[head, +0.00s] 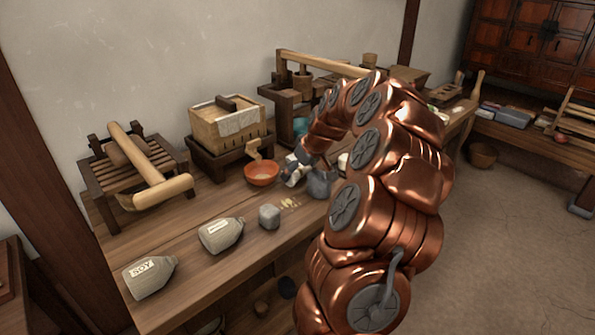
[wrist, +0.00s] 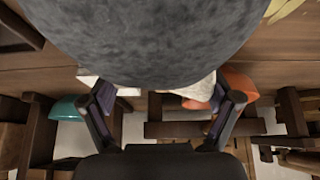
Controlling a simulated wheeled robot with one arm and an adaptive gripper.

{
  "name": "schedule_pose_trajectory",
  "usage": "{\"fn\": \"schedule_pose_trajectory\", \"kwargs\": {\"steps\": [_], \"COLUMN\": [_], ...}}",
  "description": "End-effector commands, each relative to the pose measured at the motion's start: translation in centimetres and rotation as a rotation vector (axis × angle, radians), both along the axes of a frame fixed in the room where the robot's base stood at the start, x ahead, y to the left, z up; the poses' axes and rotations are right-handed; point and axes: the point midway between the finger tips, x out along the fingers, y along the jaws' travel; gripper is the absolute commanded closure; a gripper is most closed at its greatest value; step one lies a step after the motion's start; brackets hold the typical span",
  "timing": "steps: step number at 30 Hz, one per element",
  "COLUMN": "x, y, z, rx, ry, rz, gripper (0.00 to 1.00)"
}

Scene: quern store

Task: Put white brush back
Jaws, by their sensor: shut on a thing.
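My gripper (head: 297,168) is low over the workbench, between the orange bowl and a grey stone vessel. Its two fingers (wrist: 162,85) stand apart in the wrist view, shut on a white object that appears to be the white brush (wrist: 203,91). White parts show beside the left finger and inside the right one. The middle of the brush is hidden behind a large rounded grey stone surface. In the head view a small white part of the brush (head: 292,177) shows by the fingers. I cannot tell whether it touches the bench.
The grey vessel (head: 320,184) stands very close to my gripper. The orange bowl (head: 262,176) is left of it. A wooden box (head: 228,125) and a lever press (head: 285,95) stand behind.

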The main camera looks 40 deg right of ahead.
Motion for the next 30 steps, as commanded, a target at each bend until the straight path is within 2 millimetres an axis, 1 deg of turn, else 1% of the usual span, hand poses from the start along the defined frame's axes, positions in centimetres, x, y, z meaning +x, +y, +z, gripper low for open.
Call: {"fn": "schedule_pose_trajectory", "kwargs": {"steps": [5,6,9,18,23,26,30], "x": [0.0,0.0,0.0,0.0,-0.1,-0.5,-1.4], "y": [0.0,0.0,0.0,0.0,0.0,0.0,0.1], "z": [-0.3,-0.3,-0.3,-0.2,0.2,1.0,2.6], "rx": [0.001,0.001,0.001,0.001,0.001,0.001,0.002], "ry": [0.0,0.001,0.001,0.001,0.0,0.0,0.0], "rz": [0.0,0.0,0.0,0.0,0.0,0.0,0.001], "gripper": [0.49,0.08,0.0,0.0,0.0,0.0,0.0]}}
